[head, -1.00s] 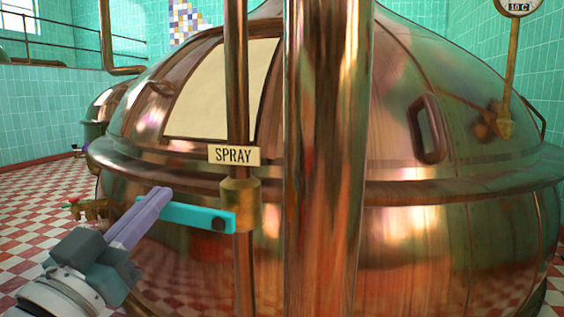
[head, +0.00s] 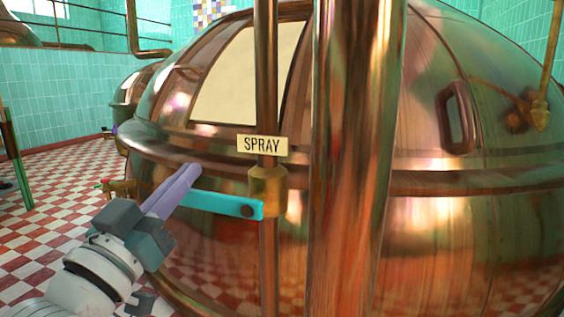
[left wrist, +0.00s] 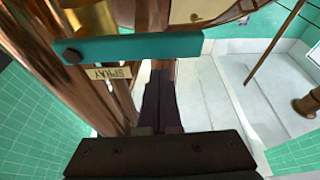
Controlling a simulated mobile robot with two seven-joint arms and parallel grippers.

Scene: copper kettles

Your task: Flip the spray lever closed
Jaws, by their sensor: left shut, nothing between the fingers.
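The spray lever (head: 222,205) is a flat turquoise bar. It runs left, nearly level, from a dark pivot bolt at a brass valve body (head: 268,190) on a thin copper pipe. A cream SPRAY plate (head: 262,145) is above the valve. My left gripper (head: 194,171) is shut and empty, its purple fingers crossing in front of the lever's left end in the head view, hiding that end. In the left wrist view the lever (left wrist: 140,47) spans above the fingertips (left wrist: 161,76). I cannot tell whether they touch it. My right gripper is not in view.
A large copper kettle (head: 440,230) fills the space behind the lever. A thick copper pipe (head: 355,150) stands just right of the valve. A second kettle (head: 130,95) is further back. The checkered floor (head: 50,190) is open at left, with a green post (head: 15,160) at the edge.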

